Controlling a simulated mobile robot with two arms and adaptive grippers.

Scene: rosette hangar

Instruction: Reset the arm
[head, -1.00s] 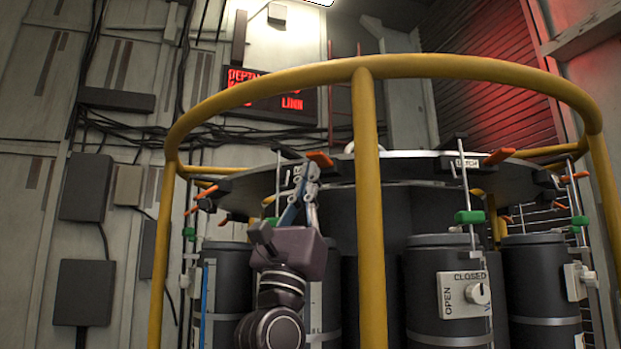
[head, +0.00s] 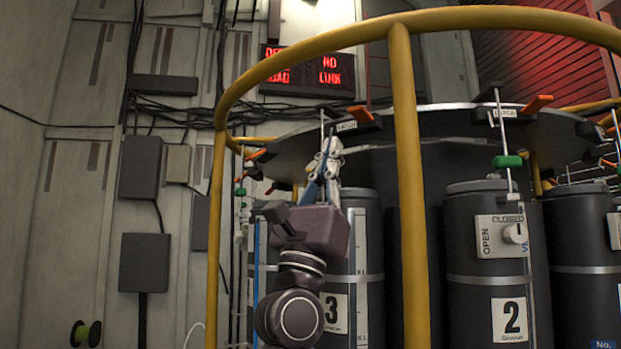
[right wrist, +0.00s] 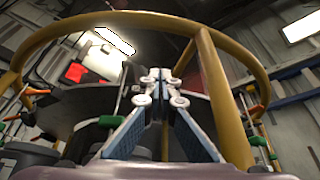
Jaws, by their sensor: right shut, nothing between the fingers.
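My right gripper (head: 326,168) rises in the middle of the head view, its fingers pointing up and shut with nothing between them. It stands in front of the dark round plate's edge and the canister marked 3 (head: 340,290). In the right wrist view the closed fingertips (right wrist: 161,78) meet in the centre, with the yellow rail behind them. I cannot tell whether the gripper touches anything. My left gripper is in neither view.
A yellow rail (head: 406,180) with thick posts rings the round plate (head: 440,125). Orange latch handles (head: 537,104) sit on the plate's edge. A canister marked 2 (head: 470,265) has an OPEN/CLOSED knob. A red-lettered sign (head: 308,70) hangs on the wall.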

